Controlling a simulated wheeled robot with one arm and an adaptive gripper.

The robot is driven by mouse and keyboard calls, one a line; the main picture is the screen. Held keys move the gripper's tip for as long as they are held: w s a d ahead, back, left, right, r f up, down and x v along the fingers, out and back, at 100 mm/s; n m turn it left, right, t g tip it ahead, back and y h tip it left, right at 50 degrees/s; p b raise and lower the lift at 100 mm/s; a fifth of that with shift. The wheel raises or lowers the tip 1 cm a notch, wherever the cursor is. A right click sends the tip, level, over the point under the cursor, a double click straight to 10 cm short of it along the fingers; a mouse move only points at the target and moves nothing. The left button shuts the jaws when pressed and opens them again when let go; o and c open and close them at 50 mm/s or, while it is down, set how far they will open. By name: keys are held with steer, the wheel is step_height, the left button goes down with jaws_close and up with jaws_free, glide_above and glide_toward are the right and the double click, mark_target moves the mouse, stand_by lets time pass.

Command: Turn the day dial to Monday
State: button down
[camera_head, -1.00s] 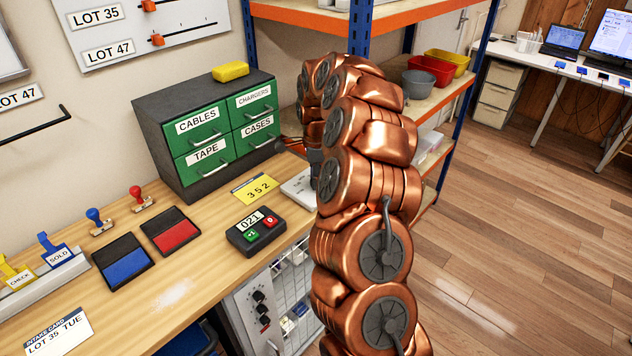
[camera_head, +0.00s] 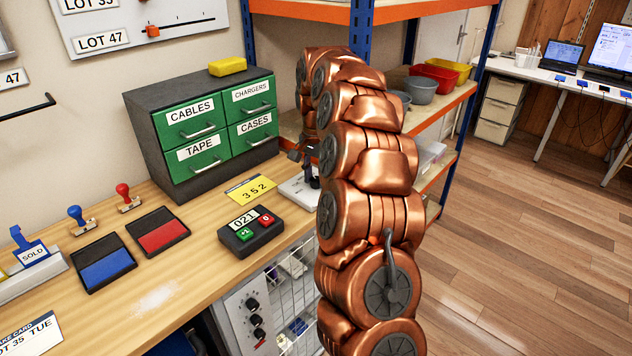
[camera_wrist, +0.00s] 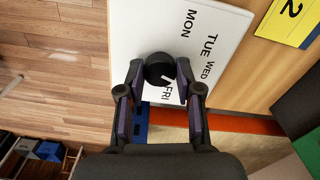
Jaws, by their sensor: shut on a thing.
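The day dial is a black round knob (camera_wrist: 158,66) on a white plate (camera_wrist: 222,28) marked MON, TUE, WED and FRI, with another label partly covered. My gripper (camera_wrist: 160,76) is shut on the knob, one dark finger on each side. Which day the knob points at cannot be told. In the head view the white plate (camera_head: 292,191) lies at the bench's right edge, partly behind my arm, and my gripper (camera_head: 312,176) is above it, mostly hidden.
A yellow card reading 352 (camera_head: 250,189) lies beside the plate. A counter showing 021 (camera_head: 250,234), a red pad (camera_head: 160,237) and a blue pad (camera_head: 106,270) are nearer. A green-drawer cabinet (camera_head: 150,104) stands behind; shelving (camera_head: 364,40) rises behind my arm.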

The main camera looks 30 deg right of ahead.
steer(key=n+b, duration=0.1)
steer(key=n, duration=0.3)
steer(key=shift+n, duration=0.4)
steer(key=n, duration=1)
steer(key=shift+r+n, duration=0.1)
steer(key=shift+n, duration=0.3)
steer(key=n, duration=0.4)
steer(key=c, duration=0.8)
jaws_free()
steer(key=shift+o, duration=0.2)
